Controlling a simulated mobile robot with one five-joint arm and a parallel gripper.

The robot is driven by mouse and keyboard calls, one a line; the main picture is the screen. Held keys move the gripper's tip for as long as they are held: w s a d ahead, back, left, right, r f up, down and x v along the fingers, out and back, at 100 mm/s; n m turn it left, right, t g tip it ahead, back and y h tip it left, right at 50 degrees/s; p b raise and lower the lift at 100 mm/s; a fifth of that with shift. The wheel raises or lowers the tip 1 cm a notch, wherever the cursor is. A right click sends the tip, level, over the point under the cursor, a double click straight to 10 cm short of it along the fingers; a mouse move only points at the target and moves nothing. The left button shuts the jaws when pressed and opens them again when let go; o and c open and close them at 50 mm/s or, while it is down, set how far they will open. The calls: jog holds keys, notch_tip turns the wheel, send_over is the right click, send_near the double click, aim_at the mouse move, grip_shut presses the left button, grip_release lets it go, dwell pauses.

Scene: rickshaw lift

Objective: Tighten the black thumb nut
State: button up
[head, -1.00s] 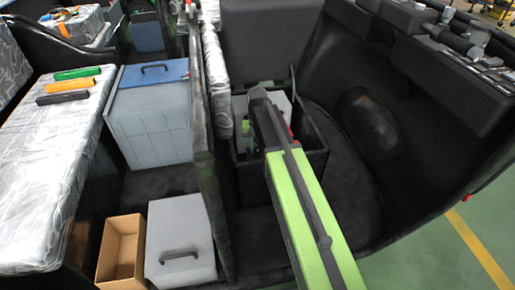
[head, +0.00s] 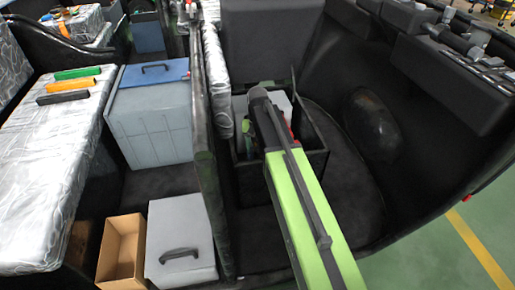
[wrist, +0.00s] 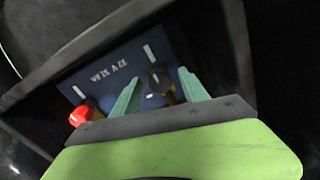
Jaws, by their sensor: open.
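The black thumb nut (wrist: 157,79) shows in the wrist view on top of a dark blue battery (wrist: 109,72), next to a light upright tab. My gripper (wrist: 160,77) is open, with one pale green finger on each side of the nut. I cannot tell whether either finger touches it. A red knob or cap (wrist: 80,115) is at the battery's left end. In the head view, my arm and wrist hide the nut and most of the battery inside the black open box (head: 297,165).
Close walls of the black box (wrist: 95,38) surround the battery. A dark partition (head: 207,170) stands left of it, with a grey case (head: 180,240) and a cardboard box (head: 121,250) beyond. A curved black shell (head: 430,130) bounds the right.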

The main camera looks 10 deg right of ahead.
aim_at(257, 148)
notch_tip(257, 148, up, 18)
jog(key=p, duration=1.7)
jog(key=shift+f, duration=0.25)
jog(key=s+r+n+p, duration=0.2)
jog(key=s+r+p, duration=0.8)
jog(key=s, duration=0.5)
jog(key=shift+s+r+n+p, duration=0.3)
jog(key=shift+r+n+p, duration=0.1)
jog(key=shift+p, duration=0.15)
